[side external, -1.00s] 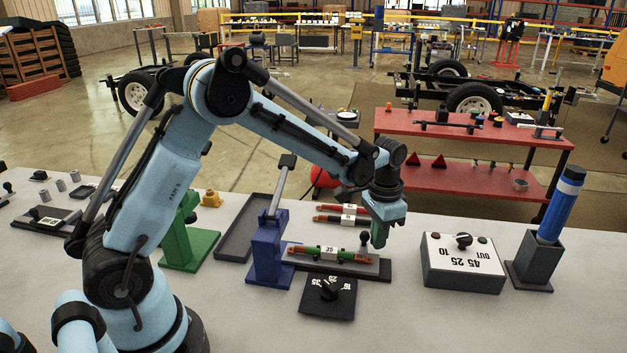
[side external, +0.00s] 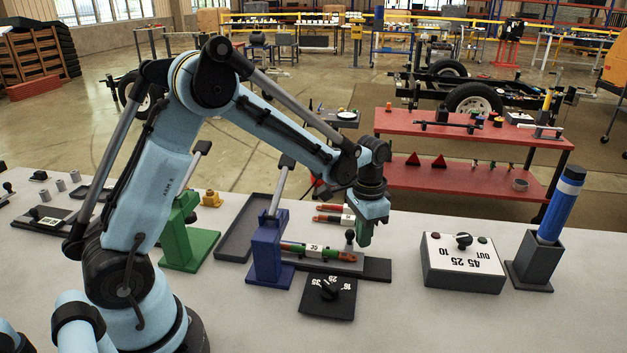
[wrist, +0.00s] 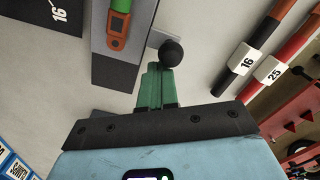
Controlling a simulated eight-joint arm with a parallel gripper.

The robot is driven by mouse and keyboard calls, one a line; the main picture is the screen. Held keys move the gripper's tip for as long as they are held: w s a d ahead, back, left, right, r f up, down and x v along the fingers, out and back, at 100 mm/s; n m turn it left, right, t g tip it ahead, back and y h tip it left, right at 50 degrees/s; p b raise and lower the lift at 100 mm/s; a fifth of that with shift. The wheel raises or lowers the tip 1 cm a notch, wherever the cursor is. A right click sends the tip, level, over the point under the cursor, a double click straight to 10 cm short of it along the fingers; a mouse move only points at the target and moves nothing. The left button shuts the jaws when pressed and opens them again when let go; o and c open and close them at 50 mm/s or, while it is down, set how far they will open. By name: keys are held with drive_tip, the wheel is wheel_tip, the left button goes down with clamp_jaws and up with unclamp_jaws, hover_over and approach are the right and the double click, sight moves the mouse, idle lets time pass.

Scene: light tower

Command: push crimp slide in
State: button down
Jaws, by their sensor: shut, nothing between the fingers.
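The crimp slide (side external: 340,265) is a grey plate on a dark rail (side external: 377,270), beside the blue crimp press (side external: 267,250). It carries a green cable piece with copper-coloured ends (side external: 320,253), its left end at the press. A black ball knob (side external: 350,236) stands at the slide's right end. My gripper (side external: 364,238) is shut and empty, just right of the knob. In the wrist view the green fingertips (wrist: 156,85) are together and seem to touch the knob (wrist: 171,52); any small gap there cannot be told.
A black dial block (side external: 328,295) sits in front of the slide. A white-topped control box (side external: 463,262) and a blue cylinder in a stand (side external: 562,205) are to the right. Red and black cable pieces (side external: 335,213) lie behind. A green press (side external: 185,235) stands left.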

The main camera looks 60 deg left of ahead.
drive_tip(key=shift+s+a, duration=0.65)
idle(0.5)
drive_tip(key=shift+w+d+r, duration=0.3)
drive_tip(key=shift+r, duration=0.25)
drive_tip(key=shift+w+d+r, duration=0.25)
drive_tip(key=shift+r, duration=0.3)
drive_tip(key=shift+r, duration=2.4)
drive_tip(key=shift+r, duration=0.1)
wheel_tip(320, 180, up, 12)
drive_tip(key=s+d+f+n+t, duration=0.1)
drive_tip(key=s+f+t, duration=0.2)
drive_tip(key=s, duration=0.4)
drive_tip(key=s+d+f+n+t, duration=0.1)
drive_tip(key=s+f+n+t, duration=0.1)
drive_tip(key=s+f+t, duration=0.2)
drive_tip(key=s, duration=0.3)
drive_tip(key=shift+s+f, duration=0.25)
drive_tip(key=shift+s, duration=0.1)
